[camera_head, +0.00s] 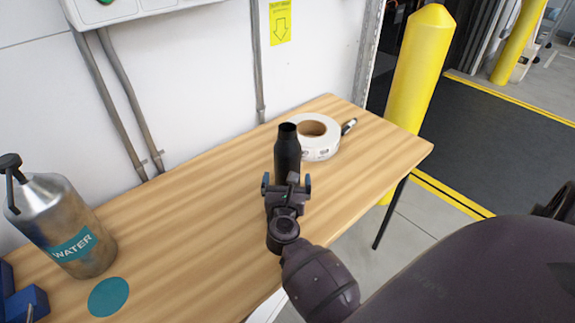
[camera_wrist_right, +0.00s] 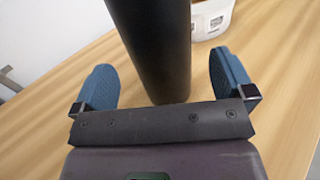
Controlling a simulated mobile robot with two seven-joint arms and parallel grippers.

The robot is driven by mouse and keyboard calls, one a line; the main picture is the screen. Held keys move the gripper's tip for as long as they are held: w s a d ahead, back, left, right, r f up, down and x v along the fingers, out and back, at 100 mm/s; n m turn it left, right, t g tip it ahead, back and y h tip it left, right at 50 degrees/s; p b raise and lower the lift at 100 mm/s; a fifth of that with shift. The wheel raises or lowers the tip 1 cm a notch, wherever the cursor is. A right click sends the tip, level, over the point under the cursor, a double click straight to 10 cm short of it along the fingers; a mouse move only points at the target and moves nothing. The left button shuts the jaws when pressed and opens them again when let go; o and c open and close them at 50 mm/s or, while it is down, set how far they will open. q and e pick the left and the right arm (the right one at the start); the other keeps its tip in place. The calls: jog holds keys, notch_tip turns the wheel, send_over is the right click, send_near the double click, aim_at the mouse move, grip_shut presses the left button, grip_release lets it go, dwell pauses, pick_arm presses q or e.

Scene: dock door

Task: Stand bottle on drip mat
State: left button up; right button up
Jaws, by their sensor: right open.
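A black bottle (camera_head: 287,152) with a narrower neck stands upright on the wooden table. My right gripper (camera_head: 286,182) is at its near side, open, its lower part hidden behind the gripper. In the right wrist view the black bottle (camera_wrist_right: 160,45) stands between the two blue finger pads of the right gripper (camera_wrist_right: 164,80), with gaps on both sides. The round teal drip mat (camera_head: 108,297) lies flat and bare near the table's left front. My left gripper is not in view.
A metal jug labelled WATER (camera_head: 68,225) stands beside the mat. A white tape roll (camera_head: 318,140) and a small dark cylinder (camera_head: 349,126) lie behind the bottle. Blue items (camera_head: 25,303) are at the lower left. The table (camera_head: 190,215) is clear between jug and bottle.

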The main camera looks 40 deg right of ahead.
jog(key=shift+r+x, duration=0.1)
jog(key=shift+x, duration=1.35)
jog(key=shift+r+x, duration=0.15)
jog(key=shift+x, duration=1.3)
jog(key=shift+a+r, duration=0.1)
jog(key=c, duration=1.1)
jog(key=shift+r, duration=0.1)
